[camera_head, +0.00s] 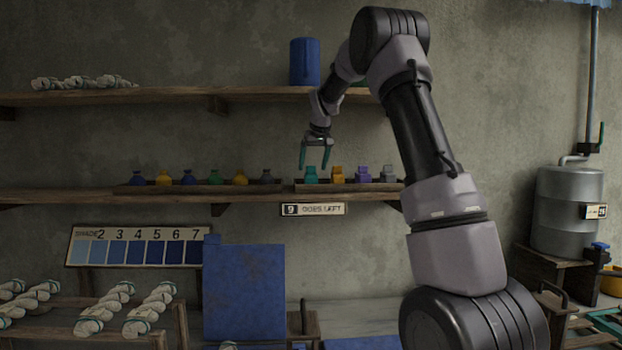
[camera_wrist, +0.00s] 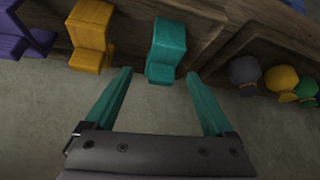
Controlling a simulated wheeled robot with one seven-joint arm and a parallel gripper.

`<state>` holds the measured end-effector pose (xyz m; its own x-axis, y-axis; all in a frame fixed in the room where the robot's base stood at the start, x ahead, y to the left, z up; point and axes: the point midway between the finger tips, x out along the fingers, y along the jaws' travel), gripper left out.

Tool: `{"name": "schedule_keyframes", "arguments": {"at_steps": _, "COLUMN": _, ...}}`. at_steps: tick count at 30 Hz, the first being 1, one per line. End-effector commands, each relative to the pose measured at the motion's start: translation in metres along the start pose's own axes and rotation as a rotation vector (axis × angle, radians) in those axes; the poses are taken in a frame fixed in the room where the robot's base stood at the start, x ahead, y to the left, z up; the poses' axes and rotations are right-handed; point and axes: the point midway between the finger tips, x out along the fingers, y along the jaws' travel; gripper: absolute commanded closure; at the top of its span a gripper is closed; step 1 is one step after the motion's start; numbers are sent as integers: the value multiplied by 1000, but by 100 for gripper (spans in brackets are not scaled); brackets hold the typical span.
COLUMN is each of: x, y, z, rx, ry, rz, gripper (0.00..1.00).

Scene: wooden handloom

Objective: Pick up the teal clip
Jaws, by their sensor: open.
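The teal clip (camera_head: 311,174) stands in a shallow wooden tray on the lower wall shelf, at the left end of a row of clips. In the wrist view the teal clip (camera_wrist: 167,48) is ahead of the fingers, roughly between their lines. My gripper (camera_head: 315,166) has its teal fingers spread and pointing down, just above and in front of the clip. In the wrist view my gripper (camera_wrist: 162,80) is open, with nothing between its fingers. Whether a finger touches the clip cannot be told.
An orange clip (camera_head: 337,174) and a purple clip (camera_head: 363,174) stand beside the teal one. A second tray of small coloured bottles (camera_head: 188,177) lies to the left. An upper shelf (camera_head: 170,96) holds a blue cylinder (camera_head: 304,62) and white skeins (camera_head: 82,82).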

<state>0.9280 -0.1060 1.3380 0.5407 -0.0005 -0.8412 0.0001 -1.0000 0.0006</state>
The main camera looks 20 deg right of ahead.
Motion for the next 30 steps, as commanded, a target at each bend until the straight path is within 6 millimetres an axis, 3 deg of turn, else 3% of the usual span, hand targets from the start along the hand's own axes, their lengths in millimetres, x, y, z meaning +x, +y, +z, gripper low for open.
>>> {"name": "schedule_keyframes", "arguments": {"at_steps": 6, "x": 34, "y": 0, "z": 1, "rx": 0, "ry": -2, "rz": 0, "gripper": 12}}
{"name": "schedule_keyframes", "arguments": {"at_steps": 14, "x": 37, "y": 0, "z": 0, "rx": 0, "ry": 0, "rz": 0, "gripper": 12}}
{"name": "schedule_keyframes", "arguments": {"at_steps": 18, "x": 37, "y": 0, "z": 0, "rx": 0, "ry": 0, "rz": 0, "gripper": 66}}
{"name": "schedule_keyframes", "arguments": {"at_steps": 21, "x": 37, "y": 0, "z": 0, "rx": 0, "ry": 0, "rz": 0, "gripper": 100}}
{"name": "schedule_keyframes", "arguments": {"at_steps": 30, "x": 36, "y": 0, "z": 0, "rx": 0, "ry": 0, "rz": 0, "gripper": 100}}
